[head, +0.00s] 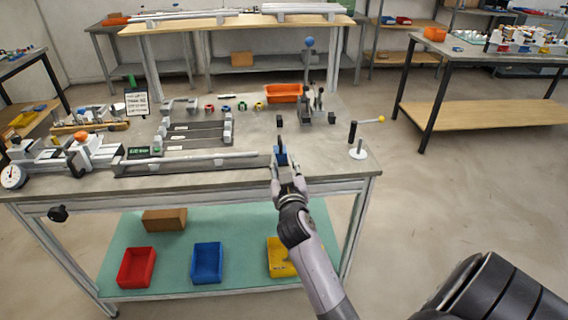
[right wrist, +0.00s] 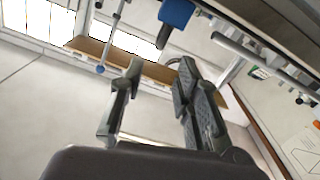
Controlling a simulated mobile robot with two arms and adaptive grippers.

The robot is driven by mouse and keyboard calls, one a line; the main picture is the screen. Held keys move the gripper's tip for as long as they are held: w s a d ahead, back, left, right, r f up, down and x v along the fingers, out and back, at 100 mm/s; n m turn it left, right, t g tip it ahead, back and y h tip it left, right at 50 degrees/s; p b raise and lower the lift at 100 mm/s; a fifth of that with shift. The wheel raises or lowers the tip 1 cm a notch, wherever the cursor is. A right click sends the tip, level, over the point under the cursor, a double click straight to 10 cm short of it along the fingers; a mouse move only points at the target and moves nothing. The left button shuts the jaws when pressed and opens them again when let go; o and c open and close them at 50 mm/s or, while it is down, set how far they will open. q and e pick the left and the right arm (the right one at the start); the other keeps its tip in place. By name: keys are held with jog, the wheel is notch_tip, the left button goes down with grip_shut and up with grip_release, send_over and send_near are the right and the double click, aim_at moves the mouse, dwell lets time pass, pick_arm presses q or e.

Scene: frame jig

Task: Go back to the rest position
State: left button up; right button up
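My right gripper (head: 284,163) is at the front edge of the jig table, its arm coming up from the bottom right. In the right wrist view its two fingers (right wrist: 161,70) stand apart with nothing between them. A blue grip (head: 281,156) shows at the fingertips in the head view. In the right wrist view a blue grip (right wrist: 177,12) with a dark stem is beyond the fingers and clear of them. My left gripper is not in view.
Red (head: 137,268), blue (head: 207,263) and yellow (head: 280,258) bins sit below. Floor at the right is open.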

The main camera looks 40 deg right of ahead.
dwell(0.4)
jog(key=s+a+f+n+g+y, duration=0.1)
jog(key=s+a+f+g+y, duration=0.15)
jog(key=s+a+f, duration=0.35)
jog(key=s+a+f+n+g+y, duration=0.1)
jog(key=s+a+f+g+y, duration=0.2)
jog(key=s+f, duration=0.45)
jog(key=s+a+f+n+g+y, duration=0.25)
jog(key=s+a, duration=0.35)
jog(key=s, duration=0.3)
jog(key=s+a+f+n+g+y, duration=0.1)
jog(key=s+a+n+g, duration=0.1)
jog(key=s+a+g, duration=0.5)
notch_tip(320, 180, down, 27)
jog(key=s+d+t, duration=0.1)
jog(key=s+t, duration=0.1)
jog(key=s, duration=0.1)
jog(key=s+d+f+g, duration=0.1)
jog(key=s+d+f, duration=0.2)
jog(key=s+f, duration=1.2)
jog(key=shift+s+d+f, duration=0.15)
jog(key=shift+s+f, duration=0.1)
jog(key=shift+s, duration=0.45)
